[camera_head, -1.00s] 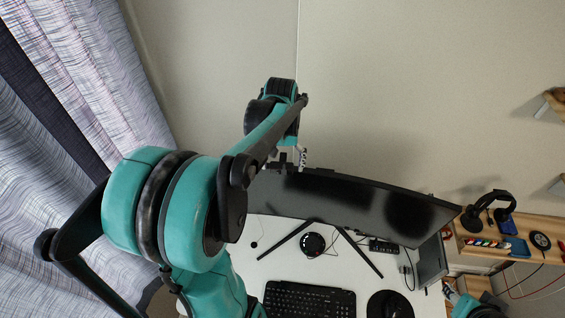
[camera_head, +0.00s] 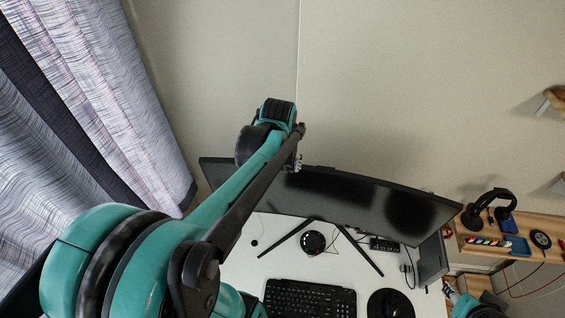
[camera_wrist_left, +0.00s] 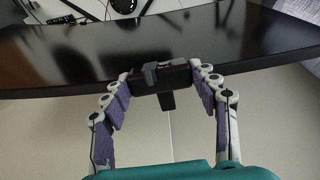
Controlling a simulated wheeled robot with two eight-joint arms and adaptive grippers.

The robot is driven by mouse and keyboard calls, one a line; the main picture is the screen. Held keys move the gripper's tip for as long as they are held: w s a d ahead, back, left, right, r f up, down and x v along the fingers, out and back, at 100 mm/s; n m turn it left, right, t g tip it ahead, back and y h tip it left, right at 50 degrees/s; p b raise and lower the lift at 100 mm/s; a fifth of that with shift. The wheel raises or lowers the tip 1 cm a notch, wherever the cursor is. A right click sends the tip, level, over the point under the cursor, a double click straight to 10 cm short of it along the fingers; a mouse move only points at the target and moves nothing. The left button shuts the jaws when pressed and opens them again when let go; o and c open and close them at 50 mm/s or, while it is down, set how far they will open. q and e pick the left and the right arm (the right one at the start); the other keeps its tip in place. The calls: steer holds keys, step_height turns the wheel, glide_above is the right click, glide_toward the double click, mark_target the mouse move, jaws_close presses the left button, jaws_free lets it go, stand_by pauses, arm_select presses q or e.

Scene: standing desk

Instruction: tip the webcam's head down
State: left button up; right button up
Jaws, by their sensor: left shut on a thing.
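The webcam (camera_wrist_left: 162,77) is a small dark block on the top edge of the black monitor (camera_head: 350,200). In the left wrist view, the monitor (camera_wrist_left: 80,62) runs across the picture, with the webcam near its middle. My left gripper (camera_wrist_left: 160,74) is shut on the webcam, with one fingertip at each side of it. In the head view, my left gripper (camera_head: 298,163) is small at the monitor's top edge, and the arm hides the webcam. Part of my right gripper (camera_head: 450,291) shows at the lower right; its jaws are too small to read.
The white desk (camera_head: 265,262) carries a keyboard (camera_head: 310,299), a mouse on a dark pad (camera_head: 390,303) and a round black device (camera_head: 313,242). Headphones (camera_head: 487,207) stand on a wooden shelf at right.

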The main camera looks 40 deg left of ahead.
stand_by(0.4)
arm_select(q)
steer(key=o, duration=1.2)
steer(key=shift+c, duration=0.2)
steer(key=shift+s, duration=0.1)
steer(key=v, duration=1.2)
steer(key=shift+s+d, duration=0.15)
steer(key=shift+s, duration=0.1)
